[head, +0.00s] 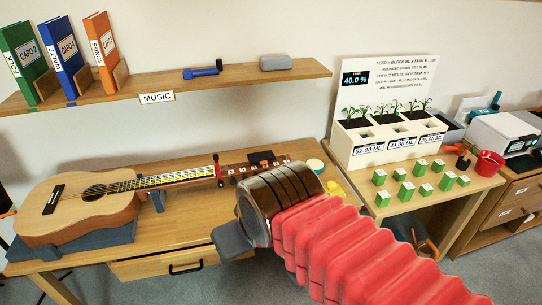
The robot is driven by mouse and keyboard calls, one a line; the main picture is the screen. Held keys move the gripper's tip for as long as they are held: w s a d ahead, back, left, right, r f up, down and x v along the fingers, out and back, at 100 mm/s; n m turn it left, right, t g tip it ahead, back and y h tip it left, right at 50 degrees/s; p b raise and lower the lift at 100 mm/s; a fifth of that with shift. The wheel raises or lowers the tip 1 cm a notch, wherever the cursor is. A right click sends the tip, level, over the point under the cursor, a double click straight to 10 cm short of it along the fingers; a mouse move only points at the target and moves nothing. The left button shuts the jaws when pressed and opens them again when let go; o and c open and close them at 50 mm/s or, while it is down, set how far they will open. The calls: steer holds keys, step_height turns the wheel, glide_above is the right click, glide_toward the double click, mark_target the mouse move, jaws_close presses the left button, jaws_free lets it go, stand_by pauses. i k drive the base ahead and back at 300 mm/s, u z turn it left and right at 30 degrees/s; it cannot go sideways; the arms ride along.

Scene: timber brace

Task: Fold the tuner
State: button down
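A guitar (82,205) lies face up on the wooden bench, its neck pointing right. A small dark block (262,157) sits by its head end; it may be the tuner, but it is too small to tell whether it is folded. A red and dark piece (218,170) stands at the end of the fretboard. My gripper (232,241) is at the bench's front edge, below and in front of the guitar's head, apart from the dark block. Only a grey part of it shows; its fingers' opening and anything between them are hidden by my wrist and red-sleeved arm.
A wall shelf (190,86) above holds binders (64,57), a blue item (203,72) and a grey box (275,62). Dark grey supports (156,200) hold the guitar. At right, a table (462,190) carries a white planter (388,142) and several green blocks (406,188).

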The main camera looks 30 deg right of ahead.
mark_target(263, 158)
steer(key=u, duration=0.05)
steer(key=i, duration=1)
steer(key=z, duration=0.05)
